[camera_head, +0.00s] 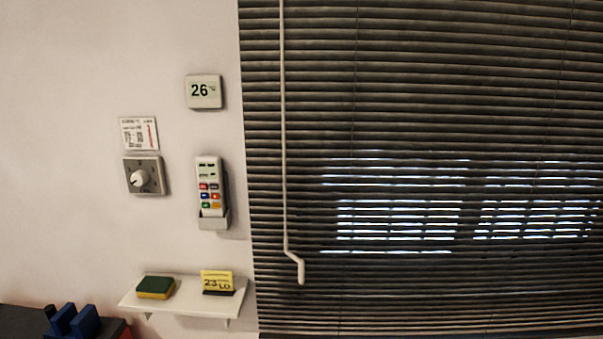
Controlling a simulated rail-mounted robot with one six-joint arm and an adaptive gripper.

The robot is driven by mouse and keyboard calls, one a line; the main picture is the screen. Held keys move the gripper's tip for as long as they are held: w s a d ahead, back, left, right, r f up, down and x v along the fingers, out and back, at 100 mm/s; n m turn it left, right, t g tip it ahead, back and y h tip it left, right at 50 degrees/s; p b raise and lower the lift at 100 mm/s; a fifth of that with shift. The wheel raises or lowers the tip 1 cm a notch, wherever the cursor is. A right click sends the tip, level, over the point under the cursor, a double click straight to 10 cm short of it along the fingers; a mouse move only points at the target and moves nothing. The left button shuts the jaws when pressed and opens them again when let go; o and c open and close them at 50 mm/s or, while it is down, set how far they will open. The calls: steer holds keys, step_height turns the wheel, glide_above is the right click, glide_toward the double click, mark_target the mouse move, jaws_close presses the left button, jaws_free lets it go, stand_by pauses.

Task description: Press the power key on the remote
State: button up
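A white remote (209,180) stands upright in a grey wall holder (214,222). It has a small display area at the top and several coloured keys in rows below it. The key markings are too small to read, so I cannot tell which is the power key. My gripper is not in the head camera view, and nothing touches the remote.
A thermostat display reading 26 (204,91) hangs above the remote. A dial (143,176) and label card (139,133) are left. A shelf (180,303) below holds a sponge (156,287) and yellow card (217,281). Blinds (420,120) with a wand (286,150) are right.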

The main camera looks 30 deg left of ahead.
jaws_close()
stand_by(1.4)
